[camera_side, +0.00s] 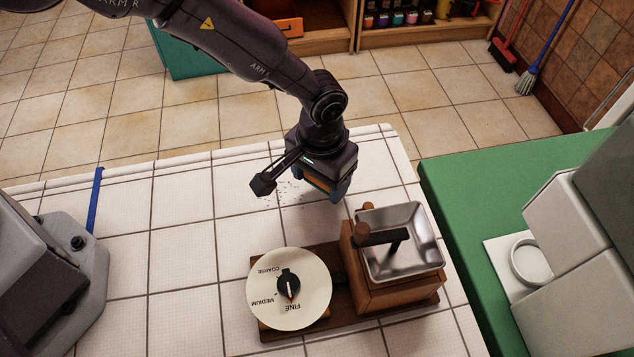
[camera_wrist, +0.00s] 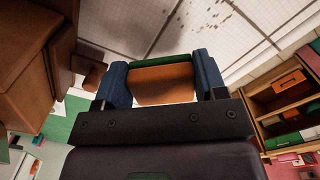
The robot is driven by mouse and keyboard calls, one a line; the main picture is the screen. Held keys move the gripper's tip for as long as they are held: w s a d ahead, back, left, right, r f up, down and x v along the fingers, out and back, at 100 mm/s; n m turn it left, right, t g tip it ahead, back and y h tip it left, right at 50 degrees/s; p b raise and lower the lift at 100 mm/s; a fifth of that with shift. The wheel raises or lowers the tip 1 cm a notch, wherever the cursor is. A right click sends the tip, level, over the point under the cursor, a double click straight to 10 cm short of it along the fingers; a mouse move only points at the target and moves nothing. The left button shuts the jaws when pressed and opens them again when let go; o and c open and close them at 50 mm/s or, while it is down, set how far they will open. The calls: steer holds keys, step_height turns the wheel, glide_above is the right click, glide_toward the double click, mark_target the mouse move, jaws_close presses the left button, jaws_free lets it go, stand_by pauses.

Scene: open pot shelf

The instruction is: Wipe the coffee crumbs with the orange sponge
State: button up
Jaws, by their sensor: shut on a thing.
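My gripper (camera_side: 322,188) is over the white tiled counter (camera_side: 190,190), just behind the coffee grinder. In the wrist view my gripper (camera_wrist: 162,85) has its two blue fingers on either side of the orange sponge (camera_wrist: 165,82), which has a green layer along one edge. It is shut on the sponge. In the side view the sponge (camera_side: 318,187) shows only as a small orange strip between the fingers. The dark coffee crumbs (camera_side: 288,190) lie scattered on the tiles left of my gripper. They also show in the wrist view (camera_wrist: 235,18). Whether the sponge touches the counter is unclear.
The wooden grinder (camera_side: 385,295) with a metal hopper (camera_side: 402,240) stands close in front of my gripper. Its round dial (camera_side: 262,300) reads coarse, medium and fine. A grey machine (camera_side: 45,285) is at left, a green counter (camera_side: 460,210) at right. The left tiles are mostly clear.

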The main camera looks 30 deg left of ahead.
steer(key=shift+r, duration=2.45)
